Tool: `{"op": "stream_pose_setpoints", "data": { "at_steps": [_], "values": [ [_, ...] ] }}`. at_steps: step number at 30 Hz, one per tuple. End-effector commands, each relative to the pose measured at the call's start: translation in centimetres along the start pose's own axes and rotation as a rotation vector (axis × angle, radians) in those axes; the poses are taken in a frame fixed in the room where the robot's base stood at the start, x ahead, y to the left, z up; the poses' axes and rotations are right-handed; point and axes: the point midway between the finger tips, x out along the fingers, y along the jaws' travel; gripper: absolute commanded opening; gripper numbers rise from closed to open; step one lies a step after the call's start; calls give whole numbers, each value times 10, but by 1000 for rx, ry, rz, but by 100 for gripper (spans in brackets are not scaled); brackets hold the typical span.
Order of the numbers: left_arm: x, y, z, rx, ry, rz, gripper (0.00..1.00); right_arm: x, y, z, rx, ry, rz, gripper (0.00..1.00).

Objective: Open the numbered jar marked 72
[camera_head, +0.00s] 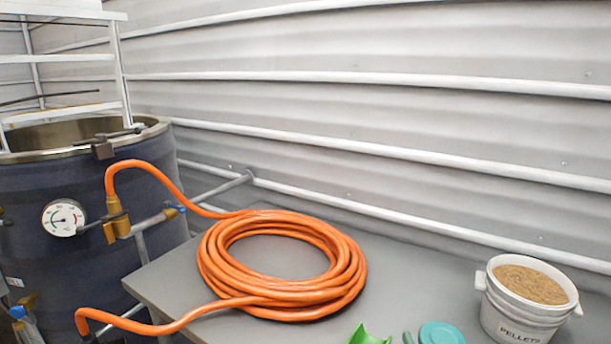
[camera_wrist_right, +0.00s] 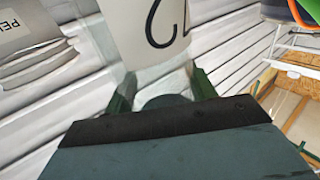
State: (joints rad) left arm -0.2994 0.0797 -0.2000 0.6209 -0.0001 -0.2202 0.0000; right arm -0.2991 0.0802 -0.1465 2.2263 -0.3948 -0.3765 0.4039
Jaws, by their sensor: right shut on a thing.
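In the right wrist view, a white jar (camera_wrist_right: 150,28) lies beyond my right gripper (camera_wrist_right: 160,82), with part of a dark curved marking showing. The full number cannot be read. The two dark green fingers are shut on the jar's near end. A dark round piece (camera_wrist_right: 166,101) shows between them; whether it is the lid is unclear. In the head view, a teal round top (camera_head: 441,334) is cut off at the bottom edge, and whether it belongs to a jar cannot be told. My left gripper is not in view.
A coiled orange hose (camera_head: 350,262) lies on the grey table (camera_head: 170,275). A white pellets bucket (camera_head: 505,318) stands at the right. A green scoop-like thing (camera_head: 370,336) is at the bottom edge. A dark blue vessel (camera_head: 90,250) with a gauge stands left.

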Motion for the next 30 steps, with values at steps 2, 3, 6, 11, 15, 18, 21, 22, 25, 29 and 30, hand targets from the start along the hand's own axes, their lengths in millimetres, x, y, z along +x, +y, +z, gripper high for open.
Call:
{"op": "stream_pose_setpoints", "data": {
  "at_steps": [2, 3, 6, 11, 15, 18, 21, 22, 25, 29, 30],
  "values": [
    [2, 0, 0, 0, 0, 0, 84, -3, -3, 2, 1, 0, 15, 13],
    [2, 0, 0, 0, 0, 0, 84, -4, -3, 2, 1, 0, 19, 13],
    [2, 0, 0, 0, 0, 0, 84, -4, -4, 2, -2, -1, 24, 13],
    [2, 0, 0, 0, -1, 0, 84, -4, -5, 0, -3, 1, 10, 13],
    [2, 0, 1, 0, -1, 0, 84, -4, -9, -3, -5, 4, -33, 13],
    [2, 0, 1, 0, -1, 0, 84, -4, -14, -6, -7, 3, -80, 13],
    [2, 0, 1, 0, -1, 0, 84, -3, -20, -10, -7, 5, -134, 13],
    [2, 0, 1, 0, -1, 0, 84, -3, -21, -11, -7, 4, -150, 13],
    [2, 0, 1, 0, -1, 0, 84, -3, -27, -14, -7, 2, -203, 13],
    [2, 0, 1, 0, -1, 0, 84, -2, -34, -19, -6, 3, -274, 13],
    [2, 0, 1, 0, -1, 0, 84, -2, -36, -20, -7, 2, -295, 13]
  ]
}}
